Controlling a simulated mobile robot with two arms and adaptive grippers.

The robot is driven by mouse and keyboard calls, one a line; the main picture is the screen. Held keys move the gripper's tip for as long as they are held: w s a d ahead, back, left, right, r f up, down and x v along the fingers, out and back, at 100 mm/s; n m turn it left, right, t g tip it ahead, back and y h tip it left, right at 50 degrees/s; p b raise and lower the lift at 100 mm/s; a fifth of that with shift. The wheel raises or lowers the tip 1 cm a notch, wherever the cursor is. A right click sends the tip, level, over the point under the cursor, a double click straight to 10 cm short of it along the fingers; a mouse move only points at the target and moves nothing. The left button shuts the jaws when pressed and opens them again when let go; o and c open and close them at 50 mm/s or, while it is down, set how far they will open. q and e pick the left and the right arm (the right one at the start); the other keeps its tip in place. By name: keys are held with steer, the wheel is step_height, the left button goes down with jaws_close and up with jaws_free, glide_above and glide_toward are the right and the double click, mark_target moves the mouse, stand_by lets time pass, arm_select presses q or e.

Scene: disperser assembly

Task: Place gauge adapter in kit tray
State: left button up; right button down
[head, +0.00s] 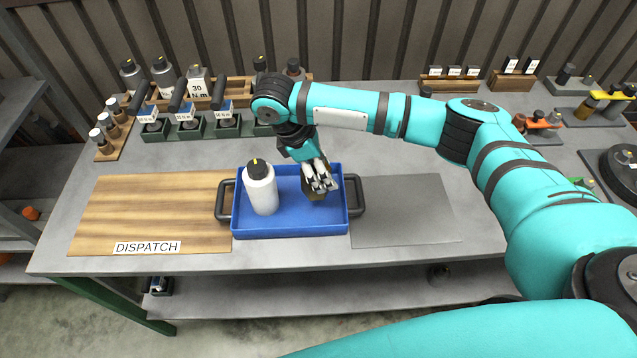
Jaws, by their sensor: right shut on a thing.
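The kit tray (290,229) is a blue tray with dark side handles, near the front middle of the bench. A white bottle (262,192) with a dark cap stands in its left half. My right gripper (320,188) reaches down over the tray's right half, to the right of the bottle. It is shut on a small brownish piece (314,196), perhaps the gauge adapter, mostly hidden by the fingers. I cannot tell whether the piece touches the tray floor. My left gripper is not in view.
A wooden board (150,205) with a DISPATCH label lies left of the tray, and a bare grey mat (405,210) lies right. Racks with bottles and green bins (190,129) line the back left. Label holders (450,82) and small parts stand at the back right.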

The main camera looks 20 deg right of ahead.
steer(key=shift+a+f, duration=0.15)
steer(key=shift+f, duration=0.6)
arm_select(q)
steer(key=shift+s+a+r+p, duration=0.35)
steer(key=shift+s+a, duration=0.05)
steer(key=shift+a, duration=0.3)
arm_select(e)
steer(key=shift+f, duration=1.55)
steer(key=shift+c, duration=2.3)
jaws_free()
steer(key=shift+s+f, duration=0.1)
steer(key=shift+f, duration=0.05)
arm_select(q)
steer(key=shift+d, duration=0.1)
